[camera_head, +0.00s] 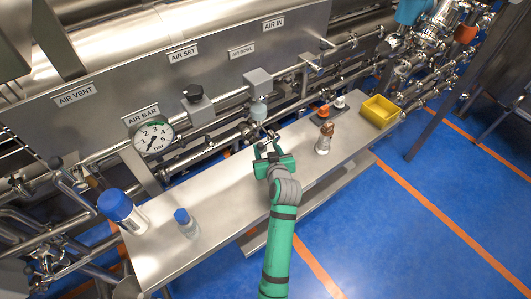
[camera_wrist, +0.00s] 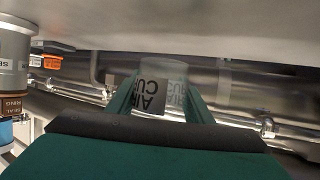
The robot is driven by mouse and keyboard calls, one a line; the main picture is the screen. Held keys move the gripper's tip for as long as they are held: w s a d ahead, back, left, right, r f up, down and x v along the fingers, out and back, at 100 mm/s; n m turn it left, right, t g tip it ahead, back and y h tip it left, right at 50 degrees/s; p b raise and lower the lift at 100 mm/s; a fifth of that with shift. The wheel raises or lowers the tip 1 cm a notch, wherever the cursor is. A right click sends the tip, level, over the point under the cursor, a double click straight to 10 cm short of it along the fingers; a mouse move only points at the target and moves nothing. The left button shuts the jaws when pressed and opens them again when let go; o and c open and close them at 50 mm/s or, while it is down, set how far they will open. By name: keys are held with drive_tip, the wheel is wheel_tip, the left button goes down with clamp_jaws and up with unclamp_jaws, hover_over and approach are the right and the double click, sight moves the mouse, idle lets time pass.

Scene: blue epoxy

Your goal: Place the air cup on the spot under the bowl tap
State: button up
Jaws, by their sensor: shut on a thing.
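My gripper (camera_head: 267,147) reaches over the steel bench, its green fingers just below and in front of the bowl tap (camera_head: 258,108). The tap is a grey block with a translucent bowl hanging under it, below the AIR BOWL label (camera_head: 241,51). In the wrist view my gripper (camera_wrist: 158,105) is shut on the air cup (camera_wrist: 160,82), a clear cup with a pale label reading AIR CUP upside down. The cup sits between both fingers. It cannot be made out clearly in the head view. The spot under the tap is not distinguishable.
The steel bench (camera_head: 215,200) carries a blue-capped jar (camera_head: 122,210) and a small blue-capped bottle (camera_head: 186,223) at left. A brown-topped bottle (camera_head: 324,138), small orange and white items and a yellow bin (camera_head: 380,111) stand at right. Pipes and a pressure gauge (camera_head: 153,138) line the back.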

drive_tip(key=shift+w+a+f, duration=0.1)
drive_tip(key=shift+w+a, duration=0.05)
drive_tip(key=shift+w, duration=0.25)
drive_tip(key=shift+f, duration=1.65)
drive_tip(key=shift+f, duration=0.15)
drive_tip(key=o, duration=1)
drive_tip(key=shift+r, duration=0.2)
drive_tip(key=v, duration=1.2)
drive_tip(key=shift+f, duration=0.1)
